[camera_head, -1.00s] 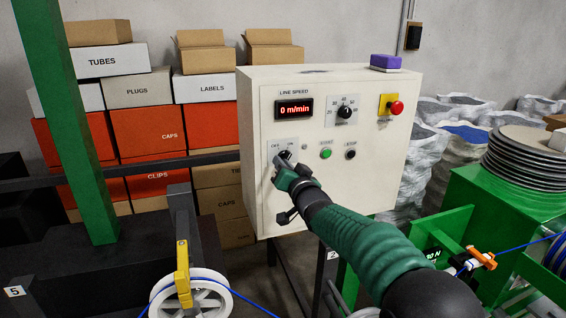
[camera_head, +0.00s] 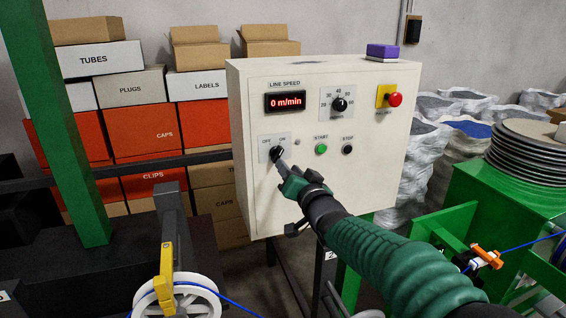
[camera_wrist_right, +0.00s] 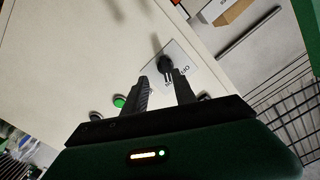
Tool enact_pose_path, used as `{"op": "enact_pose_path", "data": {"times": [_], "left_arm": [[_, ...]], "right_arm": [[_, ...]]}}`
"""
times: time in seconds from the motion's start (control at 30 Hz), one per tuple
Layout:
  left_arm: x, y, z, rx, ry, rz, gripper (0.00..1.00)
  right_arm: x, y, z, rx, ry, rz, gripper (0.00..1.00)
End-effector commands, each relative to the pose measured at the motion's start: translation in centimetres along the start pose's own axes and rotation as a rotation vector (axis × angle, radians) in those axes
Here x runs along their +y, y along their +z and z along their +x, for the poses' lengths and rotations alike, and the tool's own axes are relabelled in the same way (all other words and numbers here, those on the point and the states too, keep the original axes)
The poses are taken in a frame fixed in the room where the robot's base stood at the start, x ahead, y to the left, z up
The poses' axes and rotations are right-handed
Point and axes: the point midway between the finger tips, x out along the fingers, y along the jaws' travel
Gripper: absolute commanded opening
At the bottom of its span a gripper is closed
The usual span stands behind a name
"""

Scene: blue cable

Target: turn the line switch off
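The line switch (camera_head: 277,153) is a black rotary knob on a small grey plate marked OFF on the left and ON on the right, low on the left of the cream control box (camera_head: 330,215). I cannot tell surely which mark the knob points to. My right gripper (camera_head: 279,166) is just below and in front of the knob. In the right wrist view its fingers (camera_wrist_right: 162,84) are apart and empty, with the knob (camera_wrist_right: 165,65) just beyond the gap between their tips. The speed display (camera_head: 286,101) reads 0 m/min. My left gripper is not in view.
The box also carries a green start button (camera_head: 321,149), a black stop button (camera_head: 347,149), a speed dial (camera_head: 339,104) and a red emergency button (camera_head: 395,99). A purple block (camera_head: 382,51) lies on top. A green post (camera_head: 75,130) stands at the left.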

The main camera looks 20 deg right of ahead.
Motion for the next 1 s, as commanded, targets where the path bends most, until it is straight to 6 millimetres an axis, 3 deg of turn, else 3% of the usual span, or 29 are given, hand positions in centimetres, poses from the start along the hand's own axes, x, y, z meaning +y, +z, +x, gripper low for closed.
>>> {"op": "enact_pose_path", "data": {"times": [1.0], "left_arm": [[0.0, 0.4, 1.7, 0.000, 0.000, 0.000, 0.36]], "right_arm": [[0.1, 0.4, -8.3, -0.004, -0.002, 0.001, 0.33]]}}
